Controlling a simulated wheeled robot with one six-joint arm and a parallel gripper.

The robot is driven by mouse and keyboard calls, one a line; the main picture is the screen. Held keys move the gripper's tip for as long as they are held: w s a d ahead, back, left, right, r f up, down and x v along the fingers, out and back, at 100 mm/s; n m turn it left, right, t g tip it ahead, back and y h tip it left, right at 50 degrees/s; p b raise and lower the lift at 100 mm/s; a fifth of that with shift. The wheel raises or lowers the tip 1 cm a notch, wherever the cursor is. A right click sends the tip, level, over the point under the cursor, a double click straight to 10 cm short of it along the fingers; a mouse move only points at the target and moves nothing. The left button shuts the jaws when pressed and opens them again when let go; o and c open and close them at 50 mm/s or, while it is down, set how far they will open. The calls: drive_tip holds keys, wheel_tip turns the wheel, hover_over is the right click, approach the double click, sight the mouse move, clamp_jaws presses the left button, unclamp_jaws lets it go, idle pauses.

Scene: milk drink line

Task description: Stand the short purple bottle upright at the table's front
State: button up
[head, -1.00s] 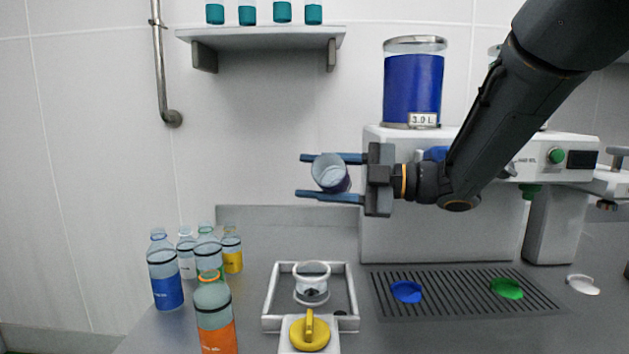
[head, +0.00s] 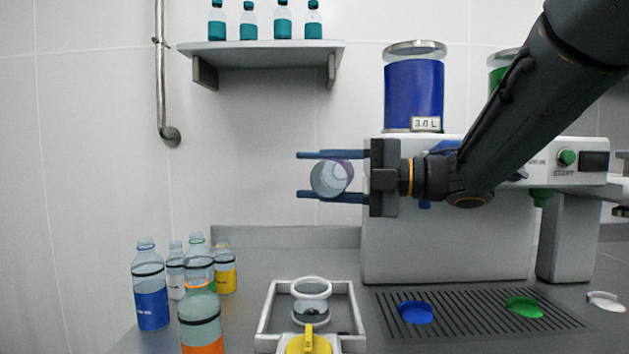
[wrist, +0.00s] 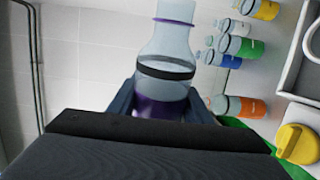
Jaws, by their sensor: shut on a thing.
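The short purple bottle is clear with a dark band, a purple neck ring and a purple lower part. In the head view the bottle (head: 331,179) is held in the air, tilted with one end facing the camera. It also shows in the wrist view (wrist: 166,70), between the two fingers. My gripper (head: 325,176) is shut on the bottle, with one blue finger above it and one below. It is well above the table (head: 240,254), in front of the white machine's left side. The gripper also shows in the wrist view (wrist: 160,102). The table's front edge is mostly out of view.
Blue (head: 151,290), orange (head: 200,318), yellow (head: 226,270) and other bottles stand at the table's left. A white tray (head: 272,310) holds a clear jar (head: 311,303), with a yellow knob (head: 309,343) in front. The white machine (head: 450,235) and drip grate (head: 465,320) are right.

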drive_tip(key=n+b, duration=0.6)
drive_tip(key=b, duration=0.5)
idle(0.3)
drive_tip(key=n+b, duration=0.6)
drive_tip(key=b, duration=0.5)
drive_tip(key=shift+b, duration=0.4)
